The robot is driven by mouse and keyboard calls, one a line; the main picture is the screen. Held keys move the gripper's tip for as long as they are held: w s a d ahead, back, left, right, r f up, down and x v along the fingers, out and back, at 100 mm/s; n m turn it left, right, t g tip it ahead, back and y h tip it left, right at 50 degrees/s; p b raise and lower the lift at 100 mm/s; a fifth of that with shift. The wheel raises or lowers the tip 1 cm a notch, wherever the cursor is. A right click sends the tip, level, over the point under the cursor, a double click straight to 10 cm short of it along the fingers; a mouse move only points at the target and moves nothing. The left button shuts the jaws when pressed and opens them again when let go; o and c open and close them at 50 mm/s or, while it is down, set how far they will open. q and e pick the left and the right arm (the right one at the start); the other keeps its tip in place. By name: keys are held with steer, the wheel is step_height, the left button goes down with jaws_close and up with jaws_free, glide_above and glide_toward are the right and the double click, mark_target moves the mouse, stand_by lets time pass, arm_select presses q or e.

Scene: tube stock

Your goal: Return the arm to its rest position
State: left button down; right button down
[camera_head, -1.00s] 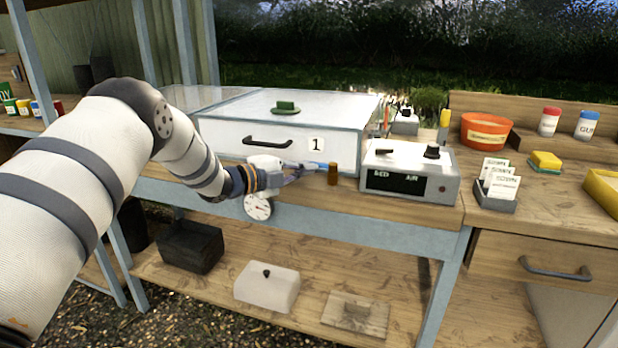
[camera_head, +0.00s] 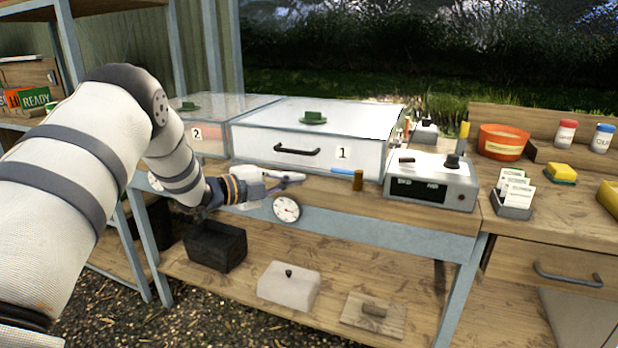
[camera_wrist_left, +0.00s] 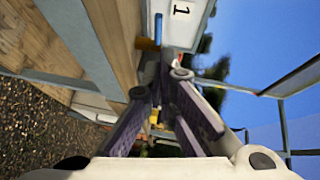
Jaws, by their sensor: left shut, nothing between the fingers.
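My left arm reaches in from the left in the head view. Its gripper (camera_head: 288,181) is shut and empty, in front of the white box marked 1 (camera_head: 262,146) and above the front edge of the bench. In the left wrist view the fingers (camera_wrist_left: 158,85) come together with nothing held between them. My right gripper is not in view.
A control box with knobs (camera_head: 432,180) stands right of the cylinder. A round dial (camera_head: 287,208) hangs at the bench front, just below the gripper. A black crate (camera_head: 216,246) and a white lidded box (camera_head: 289,286) are on the lower shelf. An orange bowl (camera_head: 502,143) stands further right.

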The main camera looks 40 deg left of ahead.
arm_select(q)
steer(key=s+d+f+n+g+y, duration=0.1)
steer(key=s+d+f+n+g, duration=0.1)
steer(key=s+d+f+n, duration=0.45)
steer(key=s+d+f+n+g+y, duration=0.1)
steer(key=s+d+f+n+g, duration=0.2)
steer(key=f, duration=0.7)
steer(key=s+d+f+n+g+y, duration=0.2)
steer(key=s+d+f+n, duration=0.1)
steer(key=s+f, duration=0.4)
steer(key=s+d+f+n+g, duration=0.2)
steer(key=s+f, duration=0.2)
steer(key=s, duration=0.3)
steer(key=s+d+f+n+g, duration=0.2)
steer(key=s+d+f+g, duration=0.15)
steer(key=s, duration=0.35)
steer(key=s+d+n+g, duration=0.1)
steer(key=s+n+g, duration=0.1)
steer(key=s, duration=0.9)
steer(key=s+d+n+g+y+p, duration=0.1)
steer(key=s+n+g, duration=0.1)
steer(key=s, duration=0.9)
steer(key=shift+d+r+g, duration=0.35)
steer(key=shift+g, duration=0.5)
